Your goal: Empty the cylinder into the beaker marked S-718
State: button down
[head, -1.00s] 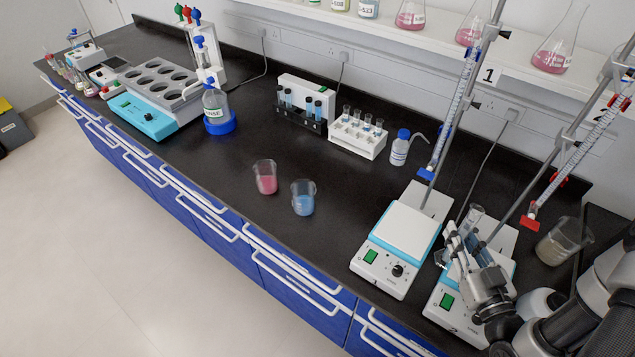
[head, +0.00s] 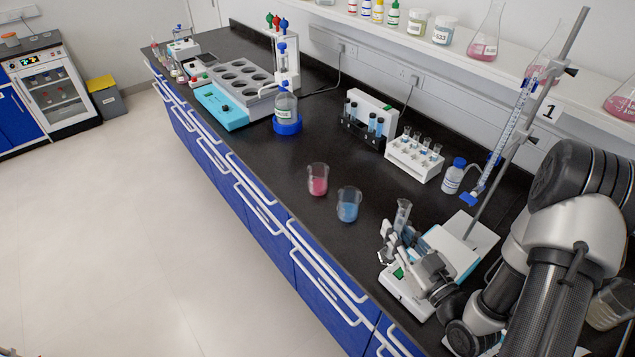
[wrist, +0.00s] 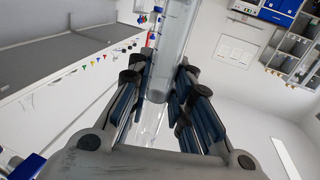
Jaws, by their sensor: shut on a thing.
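My gripper (head: 394,241) is shut on a clear graduated cylinder (head: 403,213), held roughly upright. In the head view it appears in front of the stirrer plate marked by a green switch. The wrist view shows the cylinder (wrist: 175,45) between the fingers of my gripper (wrist: 160,82), with pale liquid inside. A beaker of pink liquid (head: 318,182) and a beaker of blue liquid (head: 348,206) stand on the bench, left of my gripper. A third beaker (head: 609,306) is at the right edge, partly hidden by my arm. I cannot read S-718 on any beaker.
The stirrer plate (head: 470,232) carries a stand with a burette (head: 505,135). The black bench top (head: 270,165) left of the beakers is clear.

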aim_at(318, 172)
jog(key=i+j, duration=0.25)
jog(key=j, duration=0.25)
jog(key=i+j, duration=0.6)
jog(key=i, duration=0.25)
jog(key=z, duration=0.05)
